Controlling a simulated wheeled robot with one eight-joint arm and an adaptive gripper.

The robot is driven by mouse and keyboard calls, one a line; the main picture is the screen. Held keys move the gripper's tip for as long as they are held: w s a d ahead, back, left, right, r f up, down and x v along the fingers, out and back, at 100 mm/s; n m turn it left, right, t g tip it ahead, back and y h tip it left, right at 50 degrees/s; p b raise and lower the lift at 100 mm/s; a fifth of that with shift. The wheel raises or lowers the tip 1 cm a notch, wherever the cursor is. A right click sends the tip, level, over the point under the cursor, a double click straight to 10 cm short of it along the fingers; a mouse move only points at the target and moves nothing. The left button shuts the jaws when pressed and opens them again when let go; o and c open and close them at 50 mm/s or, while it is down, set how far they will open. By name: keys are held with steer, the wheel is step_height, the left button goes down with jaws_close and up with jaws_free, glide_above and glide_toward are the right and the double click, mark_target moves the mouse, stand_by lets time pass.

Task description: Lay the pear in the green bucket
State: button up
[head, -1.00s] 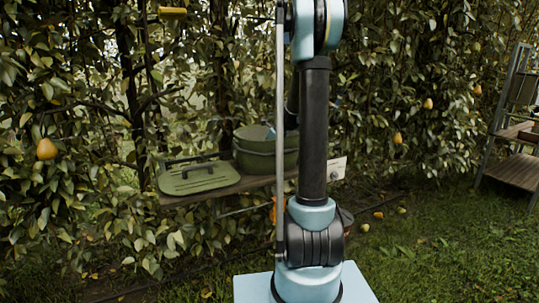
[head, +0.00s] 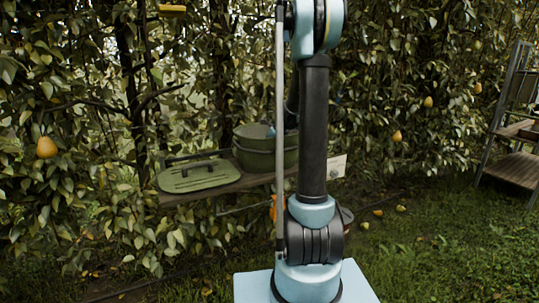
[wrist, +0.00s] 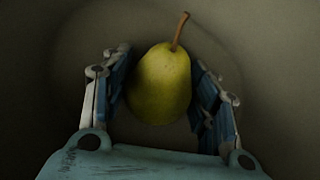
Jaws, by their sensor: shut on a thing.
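The pear (wrist: 160,85) is yellow-green with a brown stem and fills the middle of the wrist view. My gripper (wrist: 160,65) is shut on it, with one blue-padded finger at each side. Around the pear I see a smooth dull olive-grey surface with a curved edge, which looks like the inside of the bucket. The green bucket (head: 258,155) stands on a wooden shelf in the head view, partly behind my arm. My gripper and the pear are hidden in the head view. I cannot tell whether the pear touches the bucket floor.
A green lid (head: 200,176) with a dark handle lies on the shelf (head: 222,190) left of the bucket. A white card (head: 337,167) is at the shelf's right end. Leafy branches with hanging pears stand behind. A slatted wooden rack (head: 515,168) is at the far right.

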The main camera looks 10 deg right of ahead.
steer(key=shift+f, duration=0.2)
steer(key=o, duration=1.3)
